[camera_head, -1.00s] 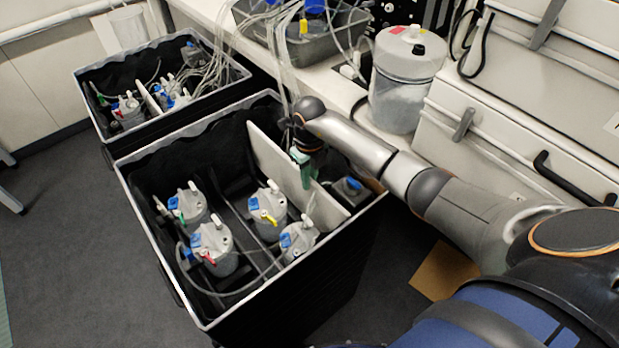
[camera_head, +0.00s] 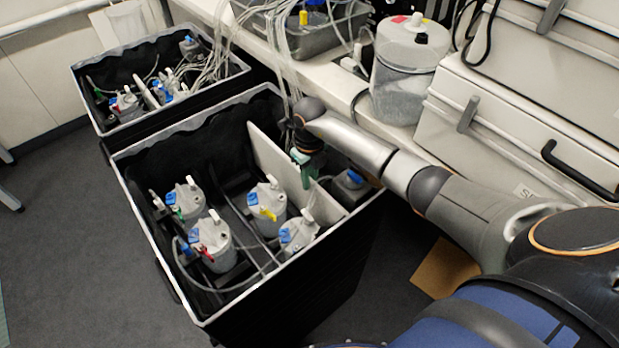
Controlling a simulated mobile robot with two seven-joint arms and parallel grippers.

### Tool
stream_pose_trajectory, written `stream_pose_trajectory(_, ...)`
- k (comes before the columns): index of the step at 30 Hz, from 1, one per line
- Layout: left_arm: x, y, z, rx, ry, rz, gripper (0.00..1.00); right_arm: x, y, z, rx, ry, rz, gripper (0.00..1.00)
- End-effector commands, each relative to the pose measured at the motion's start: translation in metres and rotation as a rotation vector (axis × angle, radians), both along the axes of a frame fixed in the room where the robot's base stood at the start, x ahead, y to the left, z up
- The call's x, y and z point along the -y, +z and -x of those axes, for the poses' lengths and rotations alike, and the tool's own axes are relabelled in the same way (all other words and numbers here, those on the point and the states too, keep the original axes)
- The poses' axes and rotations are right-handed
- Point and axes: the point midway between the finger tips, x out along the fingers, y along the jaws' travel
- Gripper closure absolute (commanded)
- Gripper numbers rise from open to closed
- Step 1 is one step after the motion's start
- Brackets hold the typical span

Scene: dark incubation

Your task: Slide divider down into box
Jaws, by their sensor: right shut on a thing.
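The divider (camera_head: 275,168) is a flat white panel standing upright inside the near black box (camera_head: 152,228), along its right side. Its top edge shows near the height of the box rim, and its lower part is hidden by bottles. My right gripper (camera_head: 305,170), with greenish fingers, is shut on the divider at its upper edge, near the middle. The fingertips are small and partly hidden in this view. My left gripper is not in view.
Several lidded bottles (camera_head: 213,247) with tubing stand left of the divider. A blue-capped bottle (camera_head: 351,184) stands to its right. A second black box (camera_head: 92,104) is behind. A bench with a grey tray (camera_head: 312,42) and a clear canister (camera_head: 402,80) borders the right.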

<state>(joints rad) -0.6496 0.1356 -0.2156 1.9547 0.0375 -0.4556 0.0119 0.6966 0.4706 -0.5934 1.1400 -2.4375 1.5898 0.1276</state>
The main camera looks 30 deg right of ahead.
Motion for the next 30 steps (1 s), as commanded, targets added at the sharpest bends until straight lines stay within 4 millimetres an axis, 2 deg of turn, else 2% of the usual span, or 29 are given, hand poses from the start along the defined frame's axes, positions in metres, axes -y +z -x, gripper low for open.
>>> stream_pose_trajectory(30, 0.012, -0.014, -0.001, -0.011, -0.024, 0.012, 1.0, 0.0, -0.024, -0.001, 0.005, 0.0, -0.001, 1.0)
